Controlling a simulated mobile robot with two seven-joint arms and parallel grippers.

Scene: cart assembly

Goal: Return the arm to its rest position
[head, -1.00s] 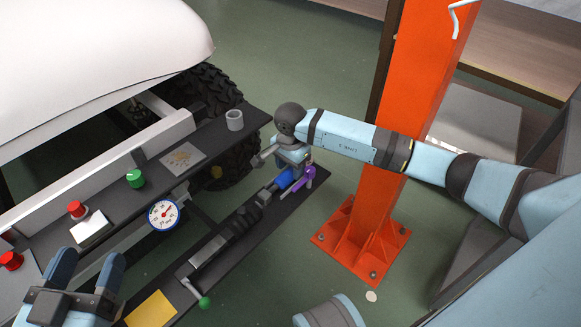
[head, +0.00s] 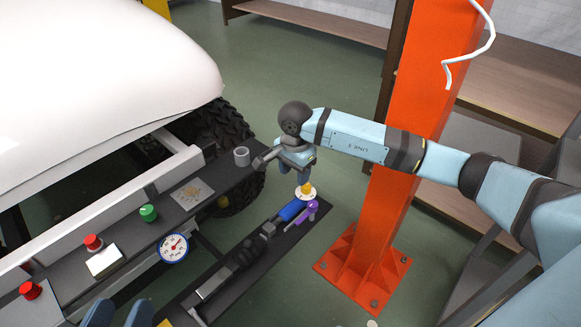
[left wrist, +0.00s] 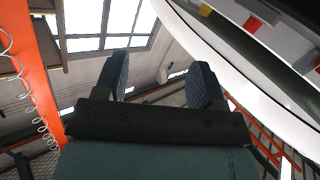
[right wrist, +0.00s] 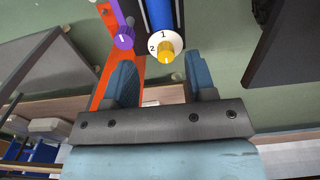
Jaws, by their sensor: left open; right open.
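My right gripper (head: 284,163) is open and empty above the end of the dark lower shelf. A yellow knob (head: 306,188) on a white dial is just below it, at the end of a blue cylinder (head: 291,210). In the right wrist view the yellow knob (right wrist: 166,55) and dial marked 1 and 2 show beyond the open fingertips (right wrist: 160,75), apart from them. A purple part (head: 308,212) with a purple knob (right wrist: 123,38) is beside the cylinder. My left gripper (head: 119,314) is open at the bottom edge, mostly cut off. Its fingers (left wrist: 161,75) hold nothing and point upward.
An orange post (head: 424,110) stands close behind my right forearm. A white vehicle body (head: 110,60) is at left. Green floor is free between.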

